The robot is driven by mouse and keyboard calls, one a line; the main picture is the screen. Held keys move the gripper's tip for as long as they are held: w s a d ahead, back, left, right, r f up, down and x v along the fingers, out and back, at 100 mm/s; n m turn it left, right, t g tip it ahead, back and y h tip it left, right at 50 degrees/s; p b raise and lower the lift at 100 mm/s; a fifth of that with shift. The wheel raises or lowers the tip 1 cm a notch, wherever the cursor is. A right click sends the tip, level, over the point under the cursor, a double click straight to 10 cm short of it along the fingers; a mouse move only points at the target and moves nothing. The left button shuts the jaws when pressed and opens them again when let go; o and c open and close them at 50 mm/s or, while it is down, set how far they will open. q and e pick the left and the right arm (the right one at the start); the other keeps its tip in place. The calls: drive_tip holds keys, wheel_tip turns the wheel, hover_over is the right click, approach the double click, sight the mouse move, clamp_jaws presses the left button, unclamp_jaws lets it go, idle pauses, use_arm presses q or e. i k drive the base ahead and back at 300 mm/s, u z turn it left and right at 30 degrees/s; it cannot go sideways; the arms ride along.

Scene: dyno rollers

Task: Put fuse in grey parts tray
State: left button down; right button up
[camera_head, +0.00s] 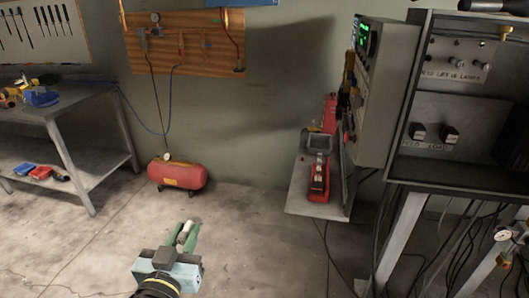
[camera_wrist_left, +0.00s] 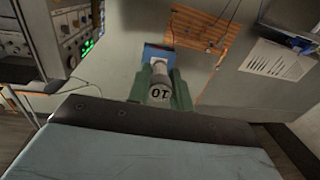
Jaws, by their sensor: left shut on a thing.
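My left gripper (camera_head: 186,236) has green fingers and is shut on the fuse (camera_head: 184,232), a small pale cylinder. In the head view it is held over open floor at the lower middle. In the left wrist view the fuse (camera_wrist_left: 161,92) sits between the green fingers (camera_wrist_left: 161,88), its round end marked "10" towards the camera. A small grey tray-like box (camera_head: 314,146), apparently the grey parts tray, is on the small shelf at the right, well apart from the gripper. Its inside is hard to make out. My right gripper is not in view.
The shelf (camera_head: 299,196) also holds a red device (camera_head: 319,180). A control panel (camera_head: 369,95) and an open cabinet (camera_head: 450,150) stand at the right, with cables below. A red air tank (camera_head: 178,174) and a workbench (camera_head: 100,95) are at the left. The middle floor is clear.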

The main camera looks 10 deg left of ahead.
sight(319, 144)
drive_tip(key=u, duration=0.6)
drive_tip(key=i, duration=2.05)
drive_tip(key=z, duration=0.85)
drive_tip(key=i, duration=1)
drive_tip(key=z, duration=1.3)
drive_tip(key=i, duration=0.35)
drive_tip(key=z, duration=0.3)
